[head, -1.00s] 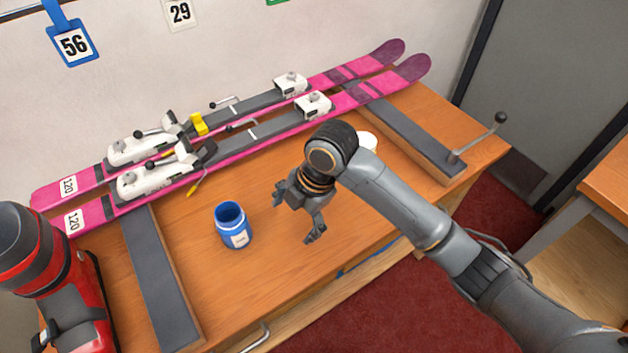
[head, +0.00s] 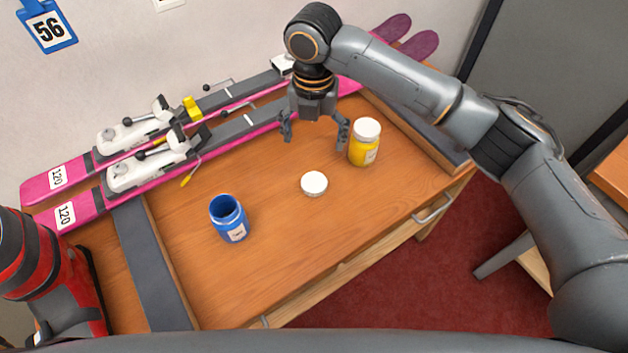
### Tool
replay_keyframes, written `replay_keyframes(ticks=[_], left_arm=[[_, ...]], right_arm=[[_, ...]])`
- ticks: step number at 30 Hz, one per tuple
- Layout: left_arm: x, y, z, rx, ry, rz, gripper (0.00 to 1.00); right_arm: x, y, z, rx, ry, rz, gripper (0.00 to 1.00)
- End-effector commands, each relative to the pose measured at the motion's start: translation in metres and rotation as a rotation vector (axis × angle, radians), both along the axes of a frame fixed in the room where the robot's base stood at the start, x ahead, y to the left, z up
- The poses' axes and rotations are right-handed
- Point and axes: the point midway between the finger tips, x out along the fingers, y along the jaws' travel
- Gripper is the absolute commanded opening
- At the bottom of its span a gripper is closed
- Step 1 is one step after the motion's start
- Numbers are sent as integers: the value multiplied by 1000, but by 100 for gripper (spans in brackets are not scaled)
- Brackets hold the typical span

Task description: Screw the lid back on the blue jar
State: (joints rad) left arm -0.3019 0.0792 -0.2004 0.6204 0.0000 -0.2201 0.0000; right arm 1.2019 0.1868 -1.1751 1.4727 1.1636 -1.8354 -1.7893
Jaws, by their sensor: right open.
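The blue jar (head: 229,219) stands upright and open on the wooden bench, left of centre in the head view, with a small label on its front. A round white lid (head: 314,184) lies flat on the bench to the right of the jar, apart from it. My right gripper (head: 315,138) points down with its fingers spread, empty. It shows above the lid in the picture, between the skis and a yellow jar, touching neither the lid nor the blue jar. My left gripper is out of view.
A yellow jar (head: 363,148) with a white lid on stands close to the right finger. Pink skis (head: 85,207) with bindings lie along the back. A red and black machine (head: 62,290) stands at the left. Bare bench surface (head: 270,245) surrounds the blue jar and lid.

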Motion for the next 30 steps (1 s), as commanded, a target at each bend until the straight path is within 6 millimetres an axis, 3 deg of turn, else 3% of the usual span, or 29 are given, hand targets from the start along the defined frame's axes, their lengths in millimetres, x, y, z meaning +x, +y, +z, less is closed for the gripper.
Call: replay_keyframes(ticks=[13, 30], left_arm=[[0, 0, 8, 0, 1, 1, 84], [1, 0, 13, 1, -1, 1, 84]], right_arm=[[-1, 0, -75, 0, 3, -2, 85], [-3, -1, -95, -2, 5, -2, 85]])
